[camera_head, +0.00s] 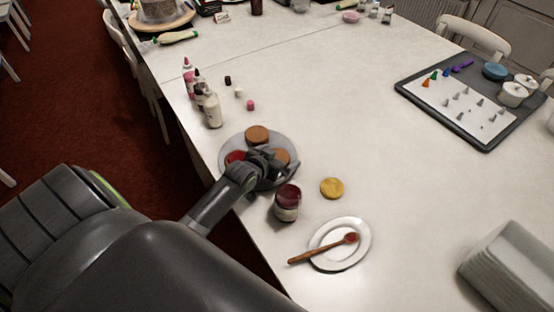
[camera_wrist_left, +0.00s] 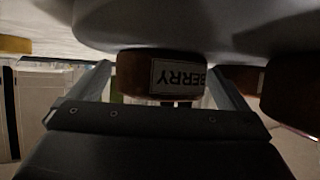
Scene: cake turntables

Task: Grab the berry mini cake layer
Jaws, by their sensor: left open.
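A round grey plate (camera_head: 229,142) near the table's left edge holds several mini cake layers. In the left wrist view, which looks upside down, a brown layer labelled BERRY (camera_wrist_left: 178,74) stands between my left gripper's fingers. My left gripper (camera_head: 272,165) is open, with one finger on each side of that layer; contact cannot be told. In the head view, the brown layer beside the fingers (camera_head: 283,156) is probably this one, partly hidden by the gripper. Another brown layer (camera_head: 256,134) and a red-topped one (camera_head: 235,157) are also on the plate. My right gripper is not in view.
A dark red jar (camera_head: 287,203) stands close to the gripper. A yellow layer (camera_head: 332,188) lies beside it. Bottles (camera_head: 212,110) stand behind the plate. The table's middle is clear.

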